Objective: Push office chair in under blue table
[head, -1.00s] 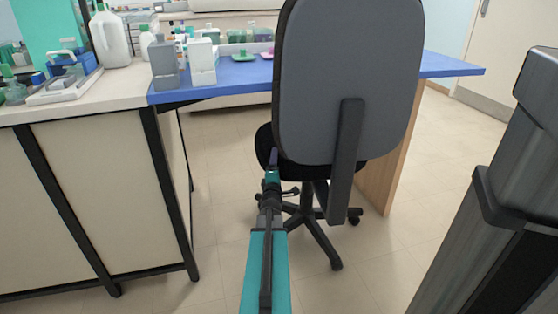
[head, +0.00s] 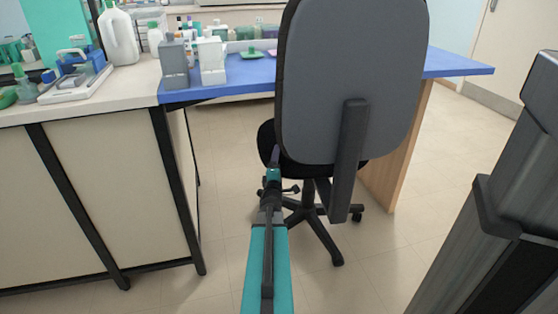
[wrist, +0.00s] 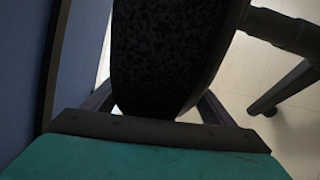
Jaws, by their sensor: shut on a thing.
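The office chair (head: 345,85) stands upright in front of the blue table (head: 455,63), its grey backrest toward me and hiding the middle of the tabletop. Its black seat (head: 267,140) shows at the left below the backrest; how far it reaches under the table is hidden. My gripper (head: 274,160) is at the left side of the seat, low beside the backrest. In the wrist view, my gripper (wrist: 155,98) has a finger on each side of the black seat edge (wrist: 165,60) and is shut on it.
A beige cabinet counter (head: 105,190) with black legs adjoins the table at the left. A wooden side panel (head: 397,150) supports the table's right.

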